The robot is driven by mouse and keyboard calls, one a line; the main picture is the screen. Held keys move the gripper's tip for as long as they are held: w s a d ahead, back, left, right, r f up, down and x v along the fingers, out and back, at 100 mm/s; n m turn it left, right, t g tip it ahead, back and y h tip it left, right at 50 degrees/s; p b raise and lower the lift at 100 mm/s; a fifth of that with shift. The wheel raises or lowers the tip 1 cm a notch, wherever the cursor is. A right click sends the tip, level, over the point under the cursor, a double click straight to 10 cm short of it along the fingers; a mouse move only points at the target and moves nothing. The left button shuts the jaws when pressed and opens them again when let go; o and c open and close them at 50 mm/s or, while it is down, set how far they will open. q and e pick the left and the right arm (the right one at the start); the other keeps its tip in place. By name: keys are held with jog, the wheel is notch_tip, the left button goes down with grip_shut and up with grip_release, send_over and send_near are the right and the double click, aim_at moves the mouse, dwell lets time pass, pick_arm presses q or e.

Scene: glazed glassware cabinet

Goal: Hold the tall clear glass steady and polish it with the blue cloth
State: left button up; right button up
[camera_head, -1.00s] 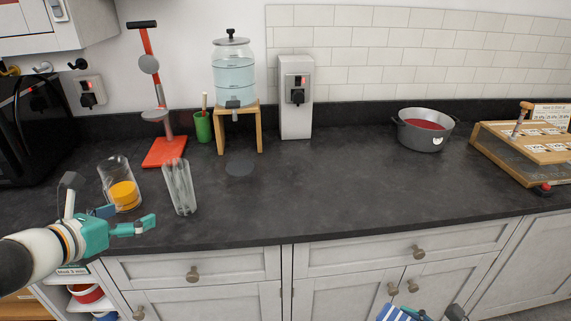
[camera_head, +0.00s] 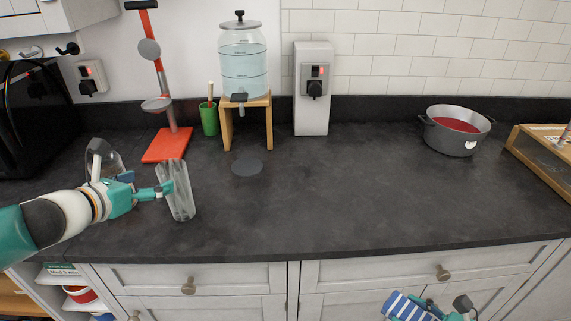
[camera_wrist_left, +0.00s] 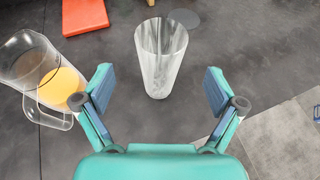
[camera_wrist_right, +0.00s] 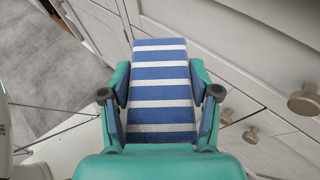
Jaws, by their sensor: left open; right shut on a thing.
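The tall clear glass (camera_head: 179,190) stands on the dark counter at the left in the head view. In the left wrist view the glass (camera_wrist_left: 160,58) stands upright just ahead of the jaws and between their lines. My left gripper (camera_head: 164,190) is open at the left of the glass; in its wrist view (camera_wrist_left: 158,92) both fingers are apart and empty. My right gripper (camera_wrist_right: 162,105) is shut on the blue cloth (camera_wrist_right: 162,70), which has white stripes. The cloth (camera_head: 405,306) is low in front of the cabinet doors in the head view.
A glass jug (camera_wrist_left: 48,80) with orange liquid stands close left of my left gripper. An orange stand (camera_head: 167,145), a green cup (camera_head: 209,118) and a water dispenser (camera_head: 242,65) are behind. A pot (camera_head: 452,135) stands right. The middle counter is clear.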

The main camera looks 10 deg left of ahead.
aim_at(178, 192)
pick_arm(q)
jog(key=b+x, duration=0.1)
jog(key=x, duration=0.7)
jog(key=c, duration=1.4)
